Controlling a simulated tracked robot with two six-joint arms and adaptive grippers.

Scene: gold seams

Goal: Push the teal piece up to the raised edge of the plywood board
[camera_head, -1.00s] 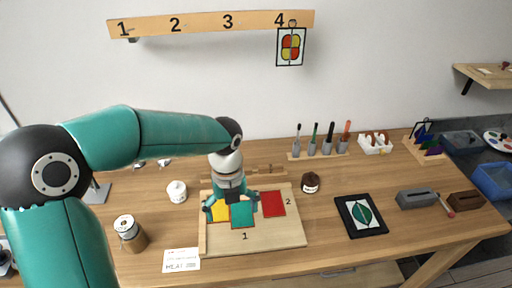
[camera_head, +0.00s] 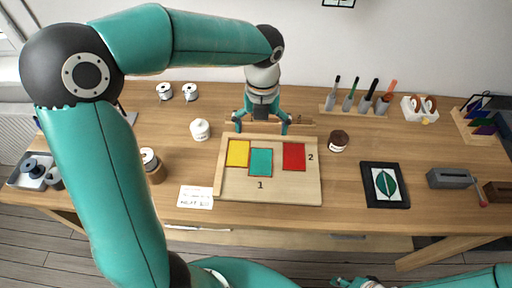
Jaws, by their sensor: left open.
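The plywood board (camera_head: 300,190) lies on the table with a raised strip (camera_head: 219,170) along its left side. On it, the teal piece (camera_head: 260,163) lies flat between the yellow piece (camera_head: 238,153) and the red piece (camera_head: 294,156). It sits slightly nearer the front than both. The yellow piece is beside the raised strip, between it and the teal piece. My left gripper (camera_head: 262,127) is open and empty, its fingers spread at the board's far side, apart from the teal piece. My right gripper (camera_head: 354,283) shows only partly at the bottom edge; its jaws are unclear.
A low wooden rack (camera_head: 300,121) stands behind the board. A dark jar (camera_head: 338,141) is to its right, a white jar (camera_head: 200,130) to its left. A label card (camera_head: 195,197) lies front left. A black-framed leaf picture (camera_head: 398,202) lies on the right.

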